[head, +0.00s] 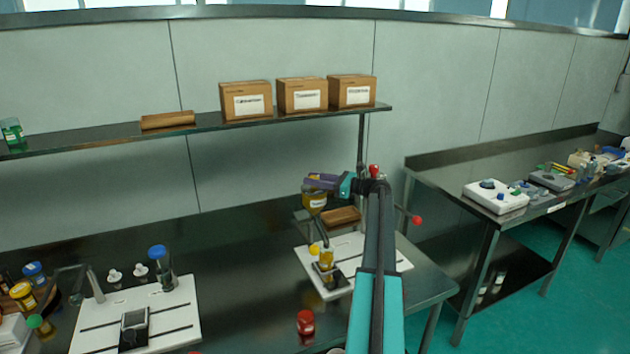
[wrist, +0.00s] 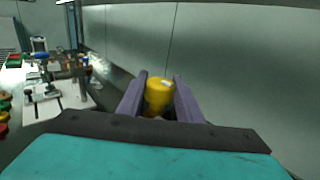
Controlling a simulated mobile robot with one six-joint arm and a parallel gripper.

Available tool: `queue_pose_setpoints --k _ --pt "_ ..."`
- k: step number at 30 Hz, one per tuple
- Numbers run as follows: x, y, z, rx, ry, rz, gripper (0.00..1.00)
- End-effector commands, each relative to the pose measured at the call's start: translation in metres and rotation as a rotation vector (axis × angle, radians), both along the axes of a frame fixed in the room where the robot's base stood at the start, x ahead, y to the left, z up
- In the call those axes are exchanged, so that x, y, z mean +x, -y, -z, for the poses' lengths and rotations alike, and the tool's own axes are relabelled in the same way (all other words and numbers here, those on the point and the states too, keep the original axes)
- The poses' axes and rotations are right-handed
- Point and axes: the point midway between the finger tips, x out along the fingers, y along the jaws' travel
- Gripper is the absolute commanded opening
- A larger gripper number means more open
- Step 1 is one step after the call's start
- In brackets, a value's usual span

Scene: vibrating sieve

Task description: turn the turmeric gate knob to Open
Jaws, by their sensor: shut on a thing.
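My gripper (head: 316,183) is above the right white board in the head view, with its jaws around a yellow container. In the wrist view the container (wrist: 159,95) sits between both dark purple fingers (wrist: 160,97). In the head view the container (head: 315,202) hangs below the jaws with a white label too small to read. Beneath it, a small yellow-topped bottle (head: 326,258) stands on a black pad on the white board (head: 386,251). A red ball-ended lever (head: 417,220) sticks out right of my arm. I cannot make out which part is the turmeric gate knob.
Boxes (head: 302,94) with labels stand on a shelf (head: 205,127) behind. A second white board (head: 175,325) with a blue-capped bottle (head: 160,262) is at left. A red-capped jar (head: 305,322) stands near the front. Another table (head: 440,174) is at right.

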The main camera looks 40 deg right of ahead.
Motion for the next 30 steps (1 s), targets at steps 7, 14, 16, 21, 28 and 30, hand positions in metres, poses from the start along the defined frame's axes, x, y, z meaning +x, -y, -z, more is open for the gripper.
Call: queue_pose_setpoints --k 7,14,16,21,28,30 --pt "0.000 0.000 -0.001 0.000 0.002 0.001 0.51" --pt "-0.001 0.000 0.000 -0.001 0.001 0.001 0.51" --pt "-0.002 0.001 0.000 -0.001 0.001 0.001 0.51" --pt "-0.012 0.006 0.001 -0.001 0.001 0.002 0.51" --pt "-0.039 0.018 0.002 -0.001 0.002 0.003 0.51" --pt "-0.049 0.022 0.002 -0.001 0.002 0.004 0.51"
